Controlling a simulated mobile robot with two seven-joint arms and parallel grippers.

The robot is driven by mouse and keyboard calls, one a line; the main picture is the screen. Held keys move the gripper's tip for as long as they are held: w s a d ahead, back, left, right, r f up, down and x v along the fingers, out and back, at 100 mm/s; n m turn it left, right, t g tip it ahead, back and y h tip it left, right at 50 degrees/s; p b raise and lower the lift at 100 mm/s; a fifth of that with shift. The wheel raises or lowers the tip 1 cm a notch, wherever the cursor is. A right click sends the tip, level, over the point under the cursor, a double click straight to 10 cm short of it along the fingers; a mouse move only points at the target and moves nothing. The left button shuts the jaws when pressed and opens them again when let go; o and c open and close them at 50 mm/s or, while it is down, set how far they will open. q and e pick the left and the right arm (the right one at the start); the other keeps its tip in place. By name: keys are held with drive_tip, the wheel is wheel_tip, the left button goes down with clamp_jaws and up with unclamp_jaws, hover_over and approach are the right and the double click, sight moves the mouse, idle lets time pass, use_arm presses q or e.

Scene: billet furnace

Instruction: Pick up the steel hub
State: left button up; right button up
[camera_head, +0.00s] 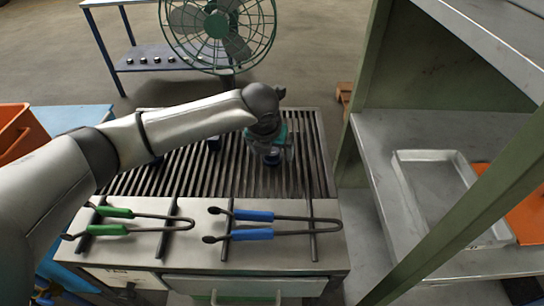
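My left arm reaches in from the left over the slatted grate of the furnace table (225,175). My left gripper (271,154) points down at the right part of the grate. A small dark round part (272,160), which may be the steel hub, shows at its fingertips. I cannot tell whether the fingers touch it or how far they are apart. Another small dark part (214,144) sits on the grate to the left of the gripper. A further one is partly hidden by my arm. My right gripper is not in view.
Green-handled tongs (112,220) and blue-handled tongs (250,224) lie along the table's front ledge. A green fan (218,28) stands behind. At right, a green-framed shelf (385,145) holds a metal tray (408,185) and an orange item. An orange bin (18,135) is at left.

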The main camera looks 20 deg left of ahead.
use_arm(q)
clamp_jaws()
idle(0.6)
drive_tip(key=shift+r, duration=0.1)
